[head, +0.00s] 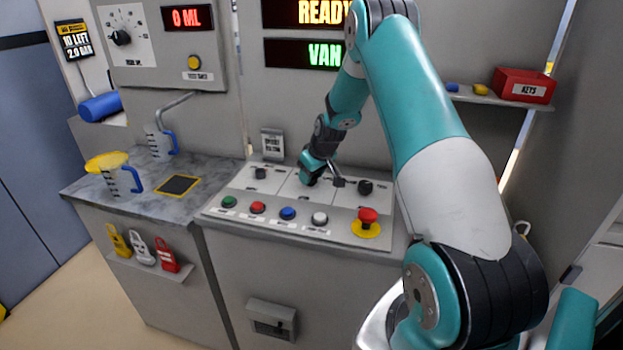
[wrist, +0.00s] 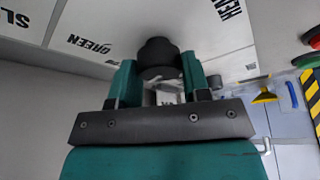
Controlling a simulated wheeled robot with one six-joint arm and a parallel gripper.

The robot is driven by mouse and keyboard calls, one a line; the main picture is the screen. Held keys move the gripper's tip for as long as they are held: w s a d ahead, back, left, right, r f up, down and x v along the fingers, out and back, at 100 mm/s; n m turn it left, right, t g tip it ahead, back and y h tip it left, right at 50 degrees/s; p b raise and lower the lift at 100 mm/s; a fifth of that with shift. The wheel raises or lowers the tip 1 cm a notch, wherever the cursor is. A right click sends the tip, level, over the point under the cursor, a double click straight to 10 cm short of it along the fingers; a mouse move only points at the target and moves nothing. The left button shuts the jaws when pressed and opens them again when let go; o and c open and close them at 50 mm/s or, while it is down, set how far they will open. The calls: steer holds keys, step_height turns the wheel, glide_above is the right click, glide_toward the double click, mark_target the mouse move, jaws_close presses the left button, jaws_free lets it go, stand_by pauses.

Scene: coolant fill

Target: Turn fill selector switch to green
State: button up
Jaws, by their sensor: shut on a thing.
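The control panel (head: 285,218) has a row of black selector knobs along its back. My gripper (head: 311,172) is lowered onto the middle knob and hides it in the head view. In the wrist view, my gripper (wrist: 158,76) has its teal fingers on both sides of the round black knob (wrist: 157,52), shut on it. I cannot tell where the knob points.
Beside my gripper are a left knob (head: 261,173) and a right knob (head: 365,187). In front are a green button (head: 229,202), a red button (head: 258,208), a blue button (head: 288,213), a white button (head: 320,218) and a red emergency stop (head: 368,216). A jug (head: 121,180) stands left.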

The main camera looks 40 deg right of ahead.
steer(key=m+h+b, duration=0.1)
steer(key=m, duration=0.1)
steer(key=m+h, duration=0.1)
steer(key=m, duration=0.2)
steer(key=shift+w+a+g+b, duration=0.1)
steer(key=shift+g+b, duration=0.2)
steer(key=shift+b, duration=0.1)
steer(key=m+h, duration=0.1)
steer(key=m, duration=0.2)
steer(key=m+g+h+b, duration=0.1)
steer(key=m, duration=0.2)
steer(key=shift+m+g+b, duration=0.3)
steer(key=o, duration=0.9)
steer(key=b+v, duration=0.2)
steer(key=v, duration=1.5)
steer(key=shift+w+r, duration=0.1)
steer(key=shift+r, duration=0.15)
